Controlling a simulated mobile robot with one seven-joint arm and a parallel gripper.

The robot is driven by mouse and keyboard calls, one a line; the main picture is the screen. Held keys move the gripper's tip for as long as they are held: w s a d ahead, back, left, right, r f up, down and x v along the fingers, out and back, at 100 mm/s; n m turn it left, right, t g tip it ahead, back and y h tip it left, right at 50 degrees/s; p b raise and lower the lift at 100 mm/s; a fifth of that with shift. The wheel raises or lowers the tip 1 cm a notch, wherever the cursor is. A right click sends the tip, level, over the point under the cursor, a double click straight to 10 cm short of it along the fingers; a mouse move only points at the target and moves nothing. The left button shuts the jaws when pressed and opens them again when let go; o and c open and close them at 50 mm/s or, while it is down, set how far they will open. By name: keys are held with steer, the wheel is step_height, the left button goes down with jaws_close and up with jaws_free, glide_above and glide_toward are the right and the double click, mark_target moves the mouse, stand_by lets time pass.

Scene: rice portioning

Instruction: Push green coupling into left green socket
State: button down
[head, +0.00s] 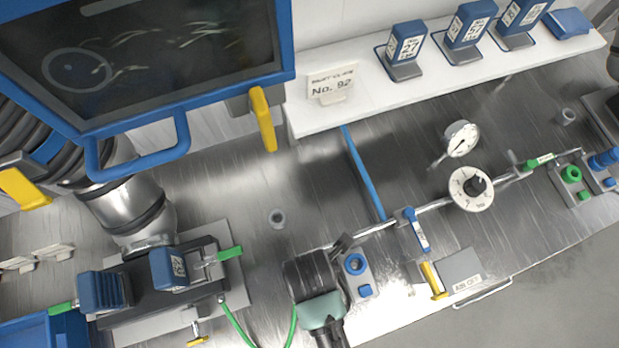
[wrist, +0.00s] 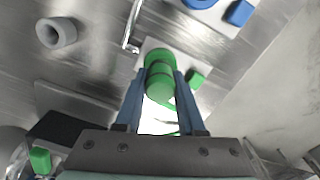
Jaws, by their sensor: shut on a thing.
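My gripper (wrist: 159,76) is shut on the green coupling (wrist: 160,90), with a blue finger on each side in the wrist view. The coupling is a ribbed green cylinder with a darker band. It lies in line with the left green socket's pale block (wrist: 150,46), which has a green button (wrist: 195,79) beside it. The coupling hides the socket mouth, so I cannot tell how far it is inserted. In the head view my dark wrist (head: 312,276) covers the coupling, the fingertips and the left green socket. A green hose (head: 292,326) shows beside the wrist.
A blue socket (head: 355,264) stands just right of my wrist. Another green socket (head: 571,174) is at the far right. A pipe with a dial (head: 471,189) and a gauge (head: 461,138) crosses the bench. A black device (head: 150,290) stands left. A screen (head: 150,60) hangs above.

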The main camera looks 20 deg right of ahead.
steer(key=shift+f, duration=0.2)
jaws_free()
stand_by(0.5)
steer(key=shift+r, duration=0.1)
step_height(320, 180, up, 6)
steer(key=p, duration=0.7)
stand_by(0.6)
